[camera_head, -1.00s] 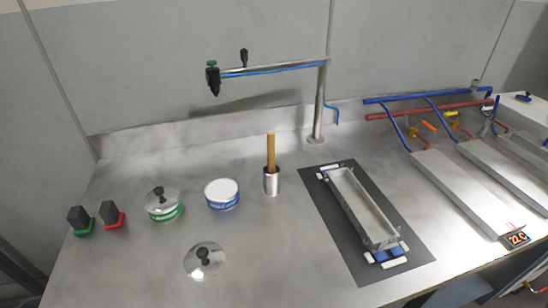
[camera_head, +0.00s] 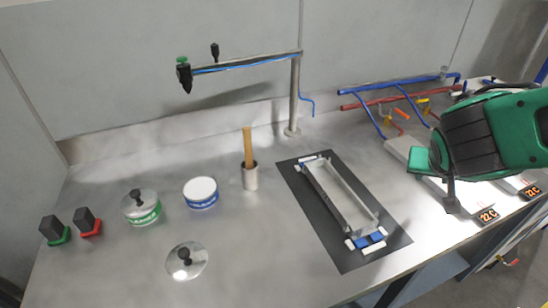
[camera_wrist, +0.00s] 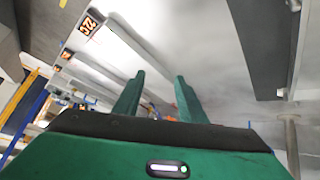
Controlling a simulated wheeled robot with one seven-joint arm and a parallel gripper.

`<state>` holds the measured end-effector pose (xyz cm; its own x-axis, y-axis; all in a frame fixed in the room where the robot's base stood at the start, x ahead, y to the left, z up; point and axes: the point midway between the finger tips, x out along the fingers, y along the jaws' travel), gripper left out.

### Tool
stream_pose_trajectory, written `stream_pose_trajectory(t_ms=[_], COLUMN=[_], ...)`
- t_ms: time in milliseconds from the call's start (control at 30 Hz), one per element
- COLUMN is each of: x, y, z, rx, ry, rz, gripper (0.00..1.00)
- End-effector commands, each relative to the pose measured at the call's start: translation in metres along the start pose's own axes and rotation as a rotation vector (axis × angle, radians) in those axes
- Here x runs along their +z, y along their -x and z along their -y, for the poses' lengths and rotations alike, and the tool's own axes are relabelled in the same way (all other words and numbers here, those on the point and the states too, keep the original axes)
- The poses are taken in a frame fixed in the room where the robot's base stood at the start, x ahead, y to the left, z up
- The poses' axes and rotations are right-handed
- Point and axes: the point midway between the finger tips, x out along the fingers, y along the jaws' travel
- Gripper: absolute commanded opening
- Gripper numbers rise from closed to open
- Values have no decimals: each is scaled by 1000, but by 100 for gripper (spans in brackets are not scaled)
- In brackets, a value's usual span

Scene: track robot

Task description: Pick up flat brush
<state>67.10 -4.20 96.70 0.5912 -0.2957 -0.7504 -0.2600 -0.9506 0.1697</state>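A light wooden handle (camera_head: 248,147), the only brush-like thing I see, stands upright in a metal cup (camera_head: 251,178) near the middle of the worktop. Its lower end is hidden inside the cup, so I cannot see bristles. My green arm is at the right of the head view, well to the right of the cup and over the metal plates. In the wrist view my gripper (camera_wrist: 156,82) has its two green fingers apart, with nothing between them. The handle and cup do not clearly show in the wrist view.
A metal tray frame (camera_head: 345,205) lies on a black mat (camera_head: 350,257) right of the cup. A white-topped tin (camera_head: 201,192), a green-banded tin (camera_head: 141,208) and a loose lid (camera_head: 187,261) are left. A post with a horizontal arm (camera_head: 294,95) rises behind.

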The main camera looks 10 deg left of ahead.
Motion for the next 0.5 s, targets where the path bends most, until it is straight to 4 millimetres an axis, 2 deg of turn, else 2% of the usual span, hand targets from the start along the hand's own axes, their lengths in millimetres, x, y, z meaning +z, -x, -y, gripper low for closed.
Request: stream_pose_trajectory(t_ms=[33, 133, 233, 300, 400, 500], x=[-6, -16, -15, -7, 13, 35], y=[3, 17, 42, 66, 102, 136], z=[36, 105, 178, 226, 286, 329], rx=[-43, -145, -275, -375, -518, -640], ry=[46, 106, 166, 203, 250, 285], rz=[-62, -200, -327, -404, -490, -548], gripper=[38, 38, 38, 38, 38, 38])
